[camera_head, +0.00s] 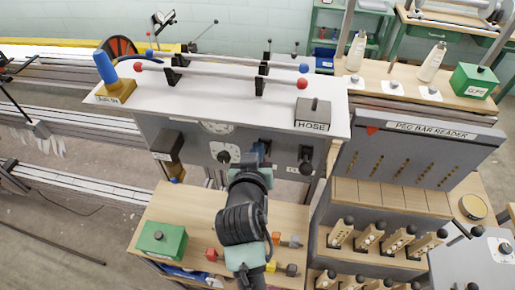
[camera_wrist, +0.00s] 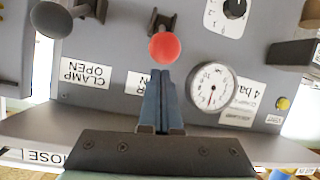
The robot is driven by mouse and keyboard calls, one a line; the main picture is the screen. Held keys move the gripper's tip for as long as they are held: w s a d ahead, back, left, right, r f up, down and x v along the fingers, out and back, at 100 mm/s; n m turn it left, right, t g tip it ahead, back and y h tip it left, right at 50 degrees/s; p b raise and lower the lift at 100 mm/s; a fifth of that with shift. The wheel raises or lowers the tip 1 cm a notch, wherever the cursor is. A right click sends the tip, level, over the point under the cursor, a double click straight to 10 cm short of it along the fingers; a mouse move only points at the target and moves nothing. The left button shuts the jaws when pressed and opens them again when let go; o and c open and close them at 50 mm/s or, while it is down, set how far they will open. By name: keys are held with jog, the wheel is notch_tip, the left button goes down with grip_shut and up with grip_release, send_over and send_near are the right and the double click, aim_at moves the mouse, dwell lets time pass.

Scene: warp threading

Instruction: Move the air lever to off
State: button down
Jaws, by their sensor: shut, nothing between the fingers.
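In the wrist view a lever with a red ball knob (camera_wrist: 165,48) stands out from the grey panel on a dark bracket. A white label (camera_wrist: 136,84) below it is mostly hidden by my fingers; only an upside-down letter like R shows. My gripper (camera_wrist: 159,73) is shut and empty, with its blue fingertips just below the red knob in the picture; I cannot tell if they touch. In the head view my gripper (camera_head: 262,150) is at the panel front (camera_head: 195,145), and my arm hides the red knob.
A pressure gauge (camera_wrist: 210,87) sits right of my fingers, a black dial (camera_wrist: 235,8) above it. A grey-knobbed lever (camera_wrist: 52,20) is at left near a "CLAMP OPEN" label (camera_wrist: 85,74).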

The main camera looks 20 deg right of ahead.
jog(key=shift+s+f, duration=0.25)
jog(key=shift+s, duration=0.05)
jog(key=shift+a+f+b, duration=0.1)
jog(key=shift+f+b, duration=0.1)
jog(key=shift+b, duration=0.15)
jog(key=shift+f+b, duration=0.2)
jog(key=shift+b, duration=0.25)
jog(key=shift+s+a+b, duration=0.1)
jog(key=shift+b, duration=0.2)
